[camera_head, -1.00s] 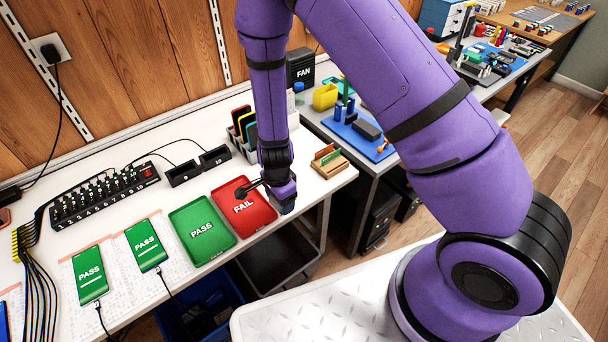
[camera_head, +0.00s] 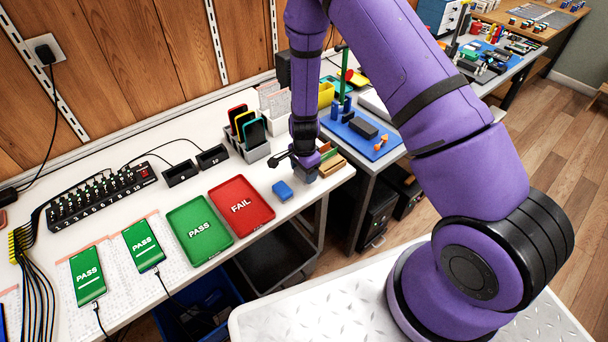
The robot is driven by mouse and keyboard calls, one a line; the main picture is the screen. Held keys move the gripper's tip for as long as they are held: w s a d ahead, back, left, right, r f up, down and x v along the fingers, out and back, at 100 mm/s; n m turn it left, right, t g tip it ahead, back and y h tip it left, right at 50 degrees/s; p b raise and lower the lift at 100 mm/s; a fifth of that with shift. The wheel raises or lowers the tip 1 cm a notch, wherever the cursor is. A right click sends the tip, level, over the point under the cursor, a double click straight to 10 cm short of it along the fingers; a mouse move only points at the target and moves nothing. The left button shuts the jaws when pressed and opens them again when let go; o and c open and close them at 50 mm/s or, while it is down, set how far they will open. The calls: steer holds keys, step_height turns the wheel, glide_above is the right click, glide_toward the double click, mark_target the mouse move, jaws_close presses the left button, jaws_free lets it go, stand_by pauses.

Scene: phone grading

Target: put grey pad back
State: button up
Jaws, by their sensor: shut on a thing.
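My gripper (camera_head: 306,168) is at the right part of the white bench, right of the red FAIL tray. It is shut on a small grey pad (camera_head: 306,176), of which only part shows below the jaws. A blue pad (camera_head: 282,190) lies on the bench just left of and nearer than my gripper. A wooden holder (camera_head: 334,165) with a green and an orange piece is right beside my gripper, partly hidden by it. I cannot tell whether the grey pad touches the bench.
The red FAIL tray (camera_head: 241,207) and green PASS tray (camera_head: 200,230) lie left, both empty. A grey rack (camera_head: 252,149) with several upright phones stands behind my gripper. The bench's front edge is close. A side table with a blue mat (camera_head: 362,135) is at the right.

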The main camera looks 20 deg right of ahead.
steer(key=shift+f, duration=1)
steer(key=shift+f, duration=0.15)
steer(key=o, duration=0.9)
